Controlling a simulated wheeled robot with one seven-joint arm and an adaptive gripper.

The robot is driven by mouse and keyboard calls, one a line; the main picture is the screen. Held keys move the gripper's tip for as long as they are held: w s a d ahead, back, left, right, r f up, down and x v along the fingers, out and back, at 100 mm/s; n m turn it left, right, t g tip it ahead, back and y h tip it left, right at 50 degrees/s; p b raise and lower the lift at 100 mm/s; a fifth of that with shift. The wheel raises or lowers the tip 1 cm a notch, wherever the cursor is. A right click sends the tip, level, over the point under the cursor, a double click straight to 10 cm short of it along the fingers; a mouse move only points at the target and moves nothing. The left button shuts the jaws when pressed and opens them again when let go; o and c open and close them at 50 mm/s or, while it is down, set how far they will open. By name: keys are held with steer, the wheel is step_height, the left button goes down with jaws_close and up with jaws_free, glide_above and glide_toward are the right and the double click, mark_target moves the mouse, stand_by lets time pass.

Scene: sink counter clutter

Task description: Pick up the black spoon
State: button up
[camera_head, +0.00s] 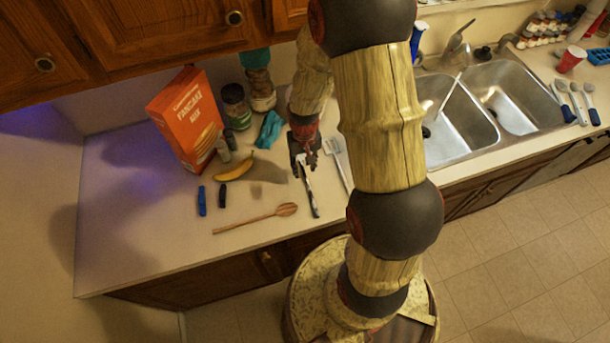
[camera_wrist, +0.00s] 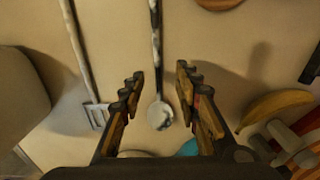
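The black spoon (camera_head: 311,195) lies on the counter, its handle toward the front edge. In the wrist view its bowl (camera_wrist: 160,116) looks pale and shiny, and its dark, streaked handle runs up out of the picture. My gripper (camera_head: 304,163) is over the bowl end in the head view. In the wrist view my gripper (camera_wrist: 160,82) is open, with one finger on each side of the spoon and a gap to both. Nothing is held. I cannot tell how high the fingertips are above the counter.
A pale long-handled turner (camera_head: 340,165) lies close beside the spoon. A wooden spoon (camera_head: 255,218), two small dark blue items, a banana (camera_head: 235,166) and a teal cloth (camera_head: 268,130) lie left. The pancake mix box (camera_head: 187,118) stands behind. The double sink (camera_head: 455,135) is right.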

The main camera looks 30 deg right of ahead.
mark_target(306, 176)
step_height(306, 176, down, 4)
steer(key=shift+s+d+f, duration=0.15)
steer(key=shift+f, duration=0.1)
steer(key=shift+c, duration=0.6)
steer(key=c, duration=0.7)
jaws_close()
